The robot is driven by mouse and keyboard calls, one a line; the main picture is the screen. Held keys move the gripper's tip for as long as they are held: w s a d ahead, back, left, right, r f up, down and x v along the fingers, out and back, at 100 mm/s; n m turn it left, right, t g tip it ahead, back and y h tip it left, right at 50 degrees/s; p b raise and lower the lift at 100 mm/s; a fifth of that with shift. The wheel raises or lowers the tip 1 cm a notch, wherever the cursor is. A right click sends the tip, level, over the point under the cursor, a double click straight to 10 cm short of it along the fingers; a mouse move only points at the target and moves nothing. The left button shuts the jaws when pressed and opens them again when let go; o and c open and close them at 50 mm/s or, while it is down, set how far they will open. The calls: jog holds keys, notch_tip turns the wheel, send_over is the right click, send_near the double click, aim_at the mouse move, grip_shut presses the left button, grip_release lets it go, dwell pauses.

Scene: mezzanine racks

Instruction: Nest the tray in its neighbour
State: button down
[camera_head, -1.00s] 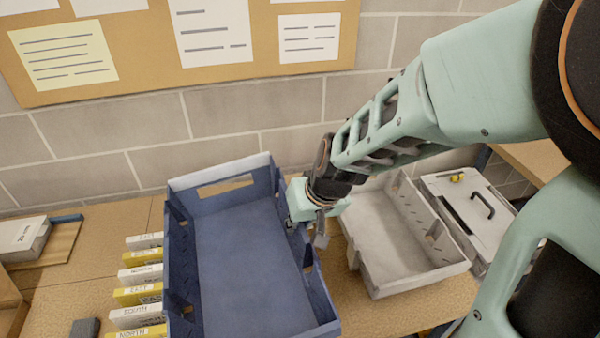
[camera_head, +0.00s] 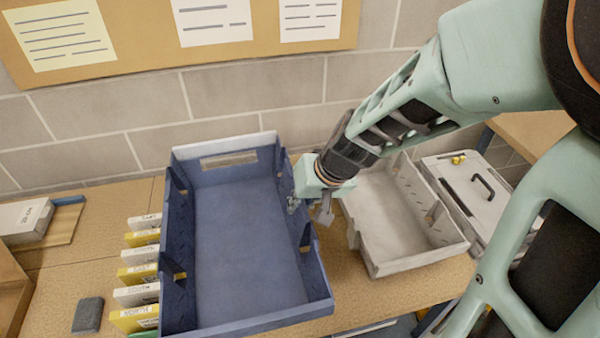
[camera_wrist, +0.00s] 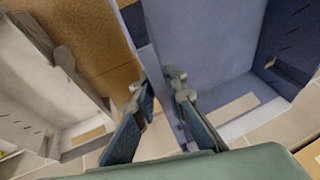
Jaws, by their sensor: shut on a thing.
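A dark blue tray (camera_head: 250,240) with slotted walls and a pale strip along its back rim fills the middle of the head view; it is empty. My gripper (camera_head: 308,207) is shut on its right wall. In the wrist view my gripper's fingers (camera_wrist: 162,92) stand on either side of that wall, with the tray's inside (camera_wrist: 215,45) on the right. A pale grey tray (camera_head: 385,220), also empty, stands just right of the blue one; it shows at the left of the wrist view (camera_wrist: 35,85). I cannot tell whether the blue tray touches the bench.
Several white and yellow labelled boxes (camera_head: 137,272) line the blue tray's left side. A grey case with a handle (camera_head: 470,190) stands right of the grey tray. A small dark block (camera_head: 88,315) lies at front left. A block wall (camera_head: 110,145) rises behind the bench.

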dwell(0.5)
jog(key=w+d+b, duration=0.2)
jog(key=w+d, duration=0.4)
jog(key=d, duration=0.5)
jog(key=shift+w+b, duration=0.35)
jog(key=shift+b, duration=0.05)
jog(key=shift+d, duration=0.1)
jog(key=w+d, duration=0.6)
jog(key=d, duration=0.5)
jog(key=shift+w+b, duration=0.3)
jog(key=shift+b, duration=0.05)
jog(key=shift+d, duration=0.1)
jog(key=w+d+p, duration=0.2)
jog(key=w+d, duration=0.4)
jog(key=d, duration=0.5)
jog(key=shift+w+p, duration=0.3)
jog(key=shift+w, duration=0.1)
jog(key=shift+r, duration=0.1)
